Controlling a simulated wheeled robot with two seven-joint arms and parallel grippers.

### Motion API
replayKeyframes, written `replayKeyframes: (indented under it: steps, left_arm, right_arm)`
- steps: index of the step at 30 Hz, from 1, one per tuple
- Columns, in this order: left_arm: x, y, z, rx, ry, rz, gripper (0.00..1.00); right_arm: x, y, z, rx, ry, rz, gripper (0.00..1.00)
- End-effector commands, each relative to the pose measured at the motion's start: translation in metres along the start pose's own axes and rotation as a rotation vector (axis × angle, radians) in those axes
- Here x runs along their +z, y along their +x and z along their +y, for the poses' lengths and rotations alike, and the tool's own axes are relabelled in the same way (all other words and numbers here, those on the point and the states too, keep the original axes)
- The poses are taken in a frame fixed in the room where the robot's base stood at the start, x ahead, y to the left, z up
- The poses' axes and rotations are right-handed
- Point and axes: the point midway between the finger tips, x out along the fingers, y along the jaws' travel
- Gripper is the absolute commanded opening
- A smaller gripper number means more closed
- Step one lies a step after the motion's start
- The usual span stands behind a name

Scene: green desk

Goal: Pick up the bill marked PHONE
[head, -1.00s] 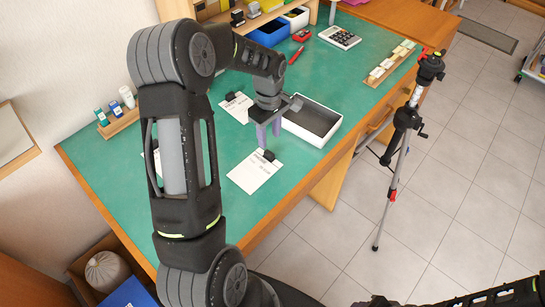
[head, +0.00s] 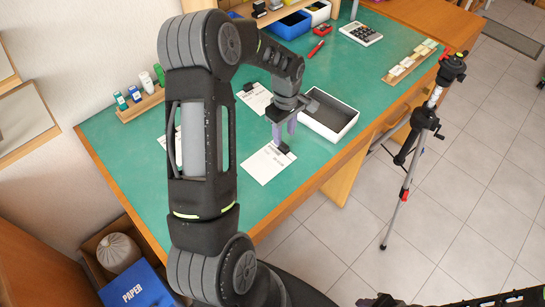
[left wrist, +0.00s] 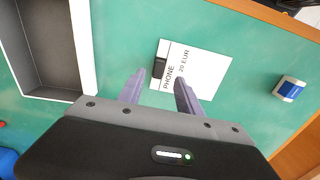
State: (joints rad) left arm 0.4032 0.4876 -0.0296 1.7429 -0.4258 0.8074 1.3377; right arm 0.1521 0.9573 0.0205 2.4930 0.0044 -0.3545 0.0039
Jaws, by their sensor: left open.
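The bill marked PHONE (left wrist: 205,66), a white sheet reading 20 EUR, lies flat on the green desk in the left wrist view. A black clip (left wrist: 160,58) sits on its edge. The bill also shows in the head view (head: 262,168), just below my left gripper (head: 284,136). In the left wrist view my left gripper (left wrist: 159,80) is open, its purple fingers pointing toward the clip end. I see nothing between the fingers; their exact height above the bill is unclear. A dark part of my right arm shows at the bottom right of the head view; its jaws are not readable.
An open white tray (head: 352,121) stands right of the gripper. Another bill (head: 257,98) lies behind, and a third (head: 162,143) is partly hidden by my arm. A small blue-and-white block (left wrist: 291,88) lies beyond the PHONE bill. A tripod (head: 420,135) stands off the desk's right edge.

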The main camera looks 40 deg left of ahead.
Motion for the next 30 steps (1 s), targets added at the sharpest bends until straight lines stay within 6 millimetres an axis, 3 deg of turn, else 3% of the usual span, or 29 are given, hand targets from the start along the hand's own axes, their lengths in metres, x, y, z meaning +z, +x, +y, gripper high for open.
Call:
replayKeyframes:
  steps: [13, 30]
  left_arm:
    - [-0.002, 0.049, 0.002, -0.002, -0.001, -0.001, 0.42]
    - [-0.002, 0.051, 0.002, 0.0, 0.0, 0.0, 0.42]
  right_arm:
    - [0.002, -0.016, -0.005, 0.006, 0.004, -0.005, 0.41]
    - [0.002, -0.016, -0.004, 0.006, 0.004, -0.005, 0.41]
